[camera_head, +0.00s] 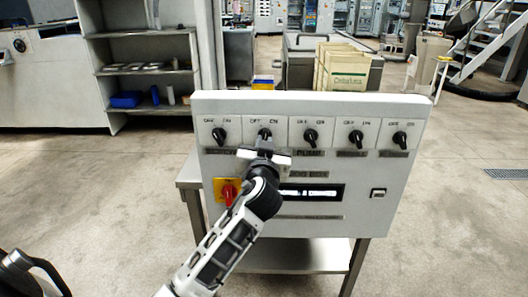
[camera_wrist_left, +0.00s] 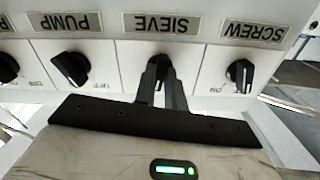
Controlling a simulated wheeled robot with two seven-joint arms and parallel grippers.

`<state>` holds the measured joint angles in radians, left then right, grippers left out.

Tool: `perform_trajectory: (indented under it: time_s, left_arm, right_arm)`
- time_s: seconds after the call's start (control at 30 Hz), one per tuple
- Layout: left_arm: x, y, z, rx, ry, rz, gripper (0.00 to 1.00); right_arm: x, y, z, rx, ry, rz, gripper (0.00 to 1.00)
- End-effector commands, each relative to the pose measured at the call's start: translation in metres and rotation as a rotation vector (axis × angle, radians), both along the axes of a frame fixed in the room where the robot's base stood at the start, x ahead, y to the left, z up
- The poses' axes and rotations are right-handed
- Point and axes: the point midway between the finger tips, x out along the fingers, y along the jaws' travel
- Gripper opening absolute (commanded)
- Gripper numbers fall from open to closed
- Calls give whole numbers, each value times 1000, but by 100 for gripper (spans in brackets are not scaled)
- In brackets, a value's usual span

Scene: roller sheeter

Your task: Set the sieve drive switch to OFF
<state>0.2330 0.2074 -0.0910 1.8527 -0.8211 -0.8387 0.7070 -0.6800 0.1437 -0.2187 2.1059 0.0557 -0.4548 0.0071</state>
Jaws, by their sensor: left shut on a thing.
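A white control panel (camera_head: 300,222) carries a row of black rotary switches, each with OFF and ON marks. The sieve switch (camera_head: 264,133) is second from the left. My right gripper is not in view.
The screw switch (camera_head: 220,135) and pump switch (camera_head: 311,136) flank the sieve switch closely. A red knob on a yellow plate (camera_head: 227,191) sits below left, beside my left arm. A display (camera_head: 311,193) is below. The panel stands on a metal table (camera_head: 190,181).

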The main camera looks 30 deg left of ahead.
Motion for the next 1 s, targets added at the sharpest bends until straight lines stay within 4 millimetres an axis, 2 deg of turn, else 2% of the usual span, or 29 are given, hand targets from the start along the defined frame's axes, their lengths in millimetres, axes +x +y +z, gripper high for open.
perform_trajectory:
  time_s: [0.03, 0.5, 1.0]
  left_arm:
    - [0, -1, -5, -39, -26, 1, 0]
    - [0, -1, -2, -360, -221, 1, 0]
    - [1, -1, 0, -501, -308, 0, 0]
  right_arm:
    - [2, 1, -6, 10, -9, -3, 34]
    - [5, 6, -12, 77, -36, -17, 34]
    - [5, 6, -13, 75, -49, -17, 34]
